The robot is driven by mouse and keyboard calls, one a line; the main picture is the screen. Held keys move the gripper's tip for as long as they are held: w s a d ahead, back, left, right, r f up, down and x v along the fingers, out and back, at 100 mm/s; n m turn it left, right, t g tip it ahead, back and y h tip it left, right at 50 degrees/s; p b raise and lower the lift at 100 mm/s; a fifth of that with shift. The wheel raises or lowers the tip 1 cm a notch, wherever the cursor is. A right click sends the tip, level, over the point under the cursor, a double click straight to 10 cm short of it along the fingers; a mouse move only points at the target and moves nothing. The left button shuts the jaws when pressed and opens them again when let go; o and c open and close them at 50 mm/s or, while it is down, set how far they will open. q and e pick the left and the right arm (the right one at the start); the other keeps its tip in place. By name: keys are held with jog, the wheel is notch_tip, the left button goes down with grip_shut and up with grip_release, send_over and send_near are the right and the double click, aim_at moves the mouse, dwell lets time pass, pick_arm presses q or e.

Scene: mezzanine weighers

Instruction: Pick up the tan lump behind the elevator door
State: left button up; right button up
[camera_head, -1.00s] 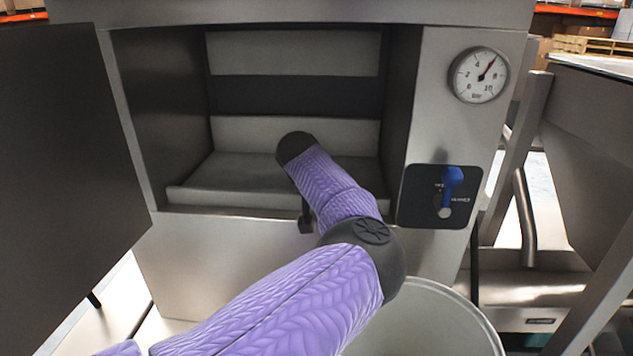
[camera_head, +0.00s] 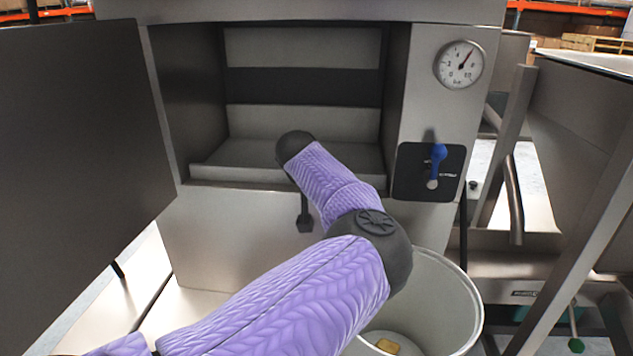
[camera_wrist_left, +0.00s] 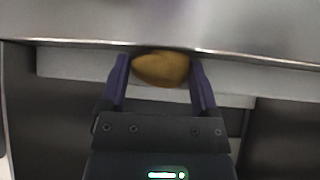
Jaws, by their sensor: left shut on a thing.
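In the left wrist view my left gripper (camera_wrist_left: 159,76) is shut on a tan lump (camera_wrist_left: 161,68), which sits between its two purple fingers. In the head view my left arm reaches up from the lower left toward the open compartment (camera_head: 300,160); its gripper and the held lump are hidden there behind my arm. The elevator door (camera_head: 85,120) stands open at the left. The visible part of the compartment floor is bare. My right gripper is in neither view.
A pale round bin (camera_head: 455,300) stands below the compartment, with a small tan piece (camera_head: 387,345) on its bottom; my arm partly covers it. A blue lever (camera_head: 438,158) and a dial gauge (camera_head: 460,64) are on the panel at right. A steel frame (camera_head: 515,200) stands further right.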

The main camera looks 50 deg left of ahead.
pick_arm(q)
jog(key=o, duration=1)
jog(key=shift+o, duration=0.2)
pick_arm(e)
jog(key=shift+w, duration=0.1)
pick_arm(q)
jog(key=p+v, duration=0.4)
jog(key=v, duration=0.6)
jog(key=shift+p, duration=0.3)
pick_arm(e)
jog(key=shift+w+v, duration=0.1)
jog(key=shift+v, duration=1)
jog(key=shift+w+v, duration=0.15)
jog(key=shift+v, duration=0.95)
